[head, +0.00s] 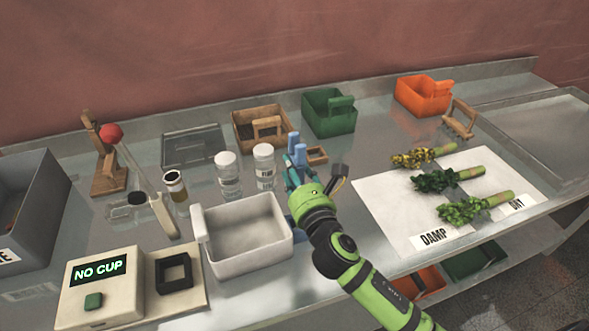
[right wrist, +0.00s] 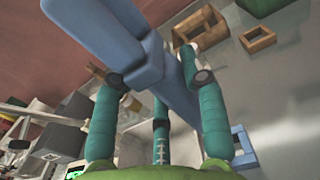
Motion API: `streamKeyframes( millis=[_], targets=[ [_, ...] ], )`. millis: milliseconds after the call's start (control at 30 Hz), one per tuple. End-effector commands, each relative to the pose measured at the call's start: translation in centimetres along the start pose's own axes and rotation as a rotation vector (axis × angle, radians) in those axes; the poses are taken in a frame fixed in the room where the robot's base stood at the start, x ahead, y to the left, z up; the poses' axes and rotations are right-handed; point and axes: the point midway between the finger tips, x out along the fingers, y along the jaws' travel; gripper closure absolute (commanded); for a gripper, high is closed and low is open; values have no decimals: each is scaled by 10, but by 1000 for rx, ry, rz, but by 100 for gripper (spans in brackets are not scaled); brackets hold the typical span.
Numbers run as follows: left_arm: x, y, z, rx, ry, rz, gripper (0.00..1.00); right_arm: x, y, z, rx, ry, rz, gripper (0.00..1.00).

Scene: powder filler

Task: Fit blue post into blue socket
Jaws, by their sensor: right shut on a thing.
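My right gripper (head: 296,168) is shut on the blue post (head: 294,140), which sticks up above the fingers in the head view. In the right wrist view, the blue post (right wrist: 150,60) is a long, stepped blue piece running diagonally between the teal fingers of the gripper (right wrist: 160,85). The blue socket (right wrist: 241,139) shows as a square blue frame at the lower right there, partly behind a finger and apart from the post. My left gripper is not in view.
A small wooden square frame (head: 317,155) sits just right of the gripper. Two white-capped jars (head: 264,165) and a white bin (head: 245,235) stand to the left. A wooden crate (head: 248,136) and green crate (head: 328,118) are behind. A white mat (head: 390,205) lies right.

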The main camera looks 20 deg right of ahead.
Motion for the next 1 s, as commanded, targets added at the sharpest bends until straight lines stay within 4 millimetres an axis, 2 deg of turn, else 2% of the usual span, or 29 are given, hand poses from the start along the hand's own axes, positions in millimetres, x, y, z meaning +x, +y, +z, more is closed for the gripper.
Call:
streamKeyframes(
  millis=[100,1000],
  targets=[
    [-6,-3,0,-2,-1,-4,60,0,0,2,0,0,1,98],
    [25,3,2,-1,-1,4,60,-1,-3,-37,0,-1,0,98]
  ],
)
